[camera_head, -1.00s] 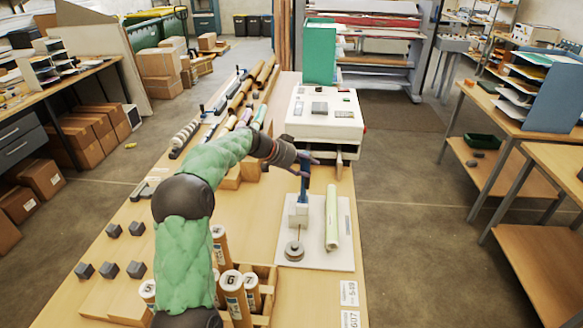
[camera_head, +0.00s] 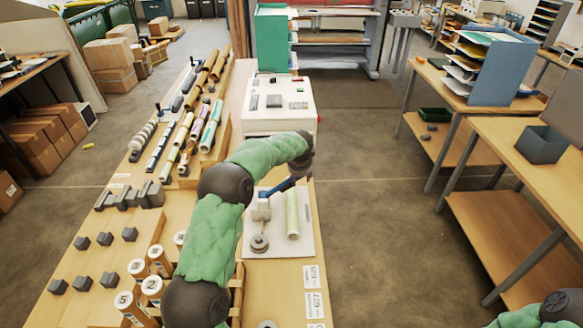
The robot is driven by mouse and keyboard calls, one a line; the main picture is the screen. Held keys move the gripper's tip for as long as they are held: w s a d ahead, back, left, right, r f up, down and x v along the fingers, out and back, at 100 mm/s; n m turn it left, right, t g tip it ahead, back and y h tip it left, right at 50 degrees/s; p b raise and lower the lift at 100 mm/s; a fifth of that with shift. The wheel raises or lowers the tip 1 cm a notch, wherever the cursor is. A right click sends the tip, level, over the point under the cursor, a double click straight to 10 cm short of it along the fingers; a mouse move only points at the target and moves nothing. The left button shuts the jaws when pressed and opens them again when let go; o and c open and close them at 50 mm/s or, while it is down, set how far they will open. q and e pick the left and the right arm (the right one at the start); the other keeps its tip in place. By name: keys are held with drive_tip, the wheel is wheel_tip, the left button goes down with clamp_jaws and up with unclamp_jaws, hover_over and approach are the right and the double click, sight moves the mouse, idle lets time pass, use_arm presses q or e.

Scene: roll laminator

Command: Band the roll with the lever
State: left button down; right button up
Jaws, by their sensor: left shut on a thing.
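The banding device (camera_head: 261,208) stands on a white base plate (camera_head: 276,247), with a round grey disc (camera_head: 259,243) at its near side. Its dark blue lever (camera_head: 279,187) leans over to the right. A pale green roll (camera_head: 292,214) lies on the plate just right of the device, apart from the disc. My left gripper (camera_head: 295,181) is at the upper end of the lever and shut on it; its fingers are mostly hidden behind my wrist. My right gripper is not in view; only a bit of my right arm shows at the lower right corner.
A white laminator box (camera_head: 279,106) stands behind the plate. Several rolls (camera_head: 210,124) lie in rows at the back left. Numbered tubes (camera_head: 152,288) stand in a wooden rack at the front, beside my left arm. Grey blocks (camera_head: 104,239) sit at left. Labels (camera_head: 313,304) lie at the near right edge.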

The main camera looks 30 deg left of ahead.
use_arm(q)
drive_tip(key=shift+w+d+f+m+g+y+b, duration=0.3)
drive_tip(key=shift+d+f+g+y+b, duration=0.35)
drive_tip(key=shift+f+y, duration=0.9)
drive_tip(key=shift+w+d+f+m+g+y+b, duration=0.35)
drive_tip(key=shift+d+f+g+y+b, duration=0.3)
drive_tip(key=shift+f, duration=1.7)
drive_tip(key=shift+w+d+f+m+g+y+b, duration=0.15)
drive_tip(key=shift+w+d+f+g+y+b, duration=0.3)
drive_tip(key=shift+f+y+b, duration=1.05)
drive_tip(key=shift+s+f+p, duration=0.15)
drive_tip(key=shift+f+p, duration=0.4)
drive_tip(key=shift+p, duration=0.15)
drive_tip(key=shift+f, duration=0.1)
drive_tip(key=c, duration=0.9)
unclamp_jaws()
drive_tip(key=o, duration=0.3)
drive_tip(key=v, duration=1.2)
drive_tip(key=shift+a, duration=0.2)
